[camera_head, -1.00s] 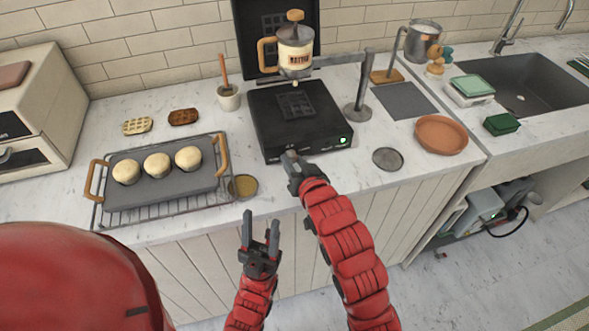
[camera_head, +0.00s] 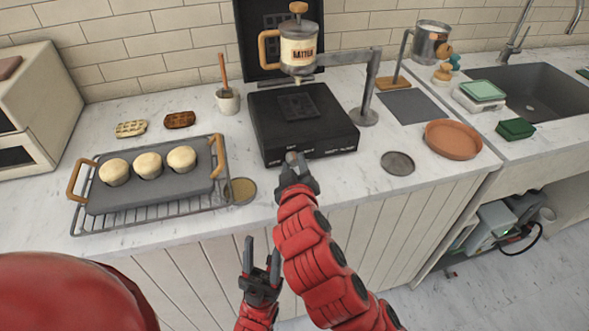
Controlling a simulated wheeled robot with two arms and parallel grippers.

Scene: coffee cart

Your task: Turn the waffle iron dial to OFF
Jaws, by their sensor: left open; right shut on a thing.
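The black waffle iron (camera_head: 345,140) stands open on the counter, its lid (camera_head: 250,45) raised against the wall. Its front panel carries small white labels, too blurred to read surely. No green lamp glows on the panel. The grey dial (camera_head: 291,157) is at the front left of the panel, mostly hidden by my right gripper (camera_head: 294,164). That gripper is shut on the dial. The dial's pointer and setting cannot be made out. My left gripper (camera_head: 260,258) is open and empty, low in front of the cabinet, apart from the iron.
A batter dispenser (camera_head: 299,50) hangs over the iron from a grey stand (camera_head: 370,90). A tray (camera_head: 150,195) with batter-coloured rounds is at left. A dark disc (camera_head: 398,163) and terracotta dish (camera_head: 453,140) are at right. A small round dish (camera_head: 241,190) lies by the tray.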

